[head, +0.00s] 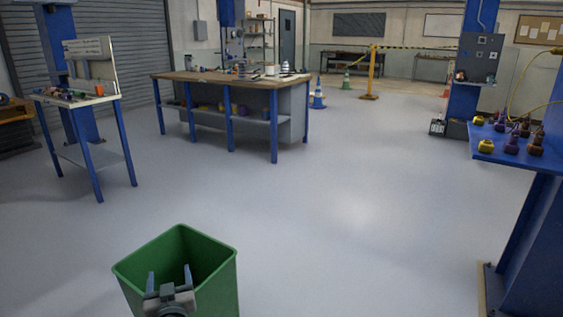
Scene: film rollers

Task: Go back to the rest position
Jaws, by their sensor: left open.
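My left gripper (169,278) shows at the bottom of the head view. Its two fingers point up and stand apart, with nothing between them. It appears in front of or over a green bin (222,289), whose open top faces up; the inside that shows looks dark and empty, and the bin's lower part is cut off by the picture edge. My right gripper is not in view.
A blue-legged workbench (226,80) stands at the back centre, and a smaller table (75,101) stands at the left. A blue shelf (502,152) at the right holds several yellow, purple and brown items. The grey floor (330,220) between them is clear.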

